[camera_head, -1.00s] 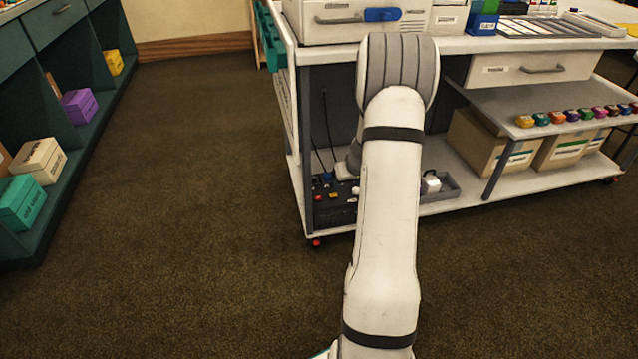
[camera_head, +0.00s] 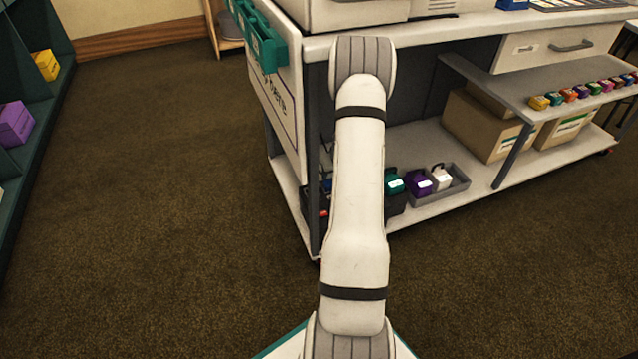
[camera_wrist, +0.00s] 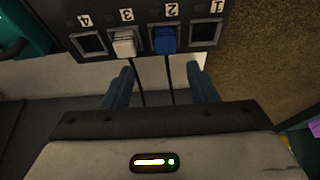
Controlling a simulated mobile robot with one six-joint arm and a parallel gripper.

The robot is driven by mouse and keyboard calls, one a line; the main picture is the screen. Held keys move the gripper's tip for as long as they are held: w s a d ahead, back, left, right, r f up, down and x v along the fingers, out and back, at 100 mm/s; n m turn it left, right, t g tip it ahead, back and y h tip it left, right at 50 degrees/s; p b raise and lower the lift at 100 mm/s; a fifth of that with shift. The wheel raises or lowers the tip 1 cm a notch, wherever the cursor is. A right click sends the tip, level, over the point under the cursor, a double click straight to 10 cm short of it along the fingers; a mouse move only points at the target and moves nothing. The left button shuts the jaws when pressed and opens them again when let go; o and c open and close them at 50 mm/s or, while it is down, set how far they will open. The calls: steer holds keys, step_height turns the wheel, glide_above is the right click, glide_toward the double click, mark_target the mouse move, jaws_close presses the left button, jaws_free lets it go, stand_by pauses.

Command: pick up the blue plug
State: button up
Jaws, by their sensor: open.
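The blue plug (camera_wrist: 164,40) sits in socket 2 of a dark socket strip (camera_wrist: 188,51) in the wrist view. A white plug (camera_wrist: 124,42) sits beside it in socket 3. Sockets 1 and 4 look empty. A black cord runs from each plug back between my fingers. My gripper (camera_wrist: 161,76) is open and empty, its two dark fingers spread just short of the strip. The blue plug lies ahead of the gap, roughly centred.
The white cart's lower shelf (camera_head: 432,150) holds a grey tray (camera_head: 462,188) with purple and white items. A teal item (camera_head: 394,184) is near my arm. Cardboard boxes (camera_head: 482,124) stand farther right. A cart leg (camera_head: 312,190) stands left of my arm. Open carpet lies left.

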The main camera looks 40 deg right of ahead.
steer(key=x, duration=0.2)
steer(key=b+x, duration=0.1)
steer(key=x, duration=0.1)
steer(key=a+b+x, duration=0.1)
steer(key=x, duration=0.2)
steer(key=shift+f, duration=0.15)
steer(key=shift+c, duration=0.4)
steer(key=c, duration=1)
steer(key=shift+r+p, duration=0.3)
steer(key=shift+r, duration=0.5)
step_height(320, 180, up, 2)
steer(key=shift+r+p, duration=0.25)
steer(key=shift+p, duration=0.55)
steer(key=s+b, duration=0.1)
steer(key=s, duration=0.2)
steer(key=s+a+b, duration=0.1)
steer(key=s, duration=0.1)
steer(key=s+a+b, duration=0.1)
steer(key=s, duration=0.2)
steer(key=shift+s+f, duration=0.2)
steer(key=shift+s, duration=0.1)
steer(key=s+a, duration=0.2)
steer(key=s, duration=0.7)
steer(key=shift+a, duration=0.25)
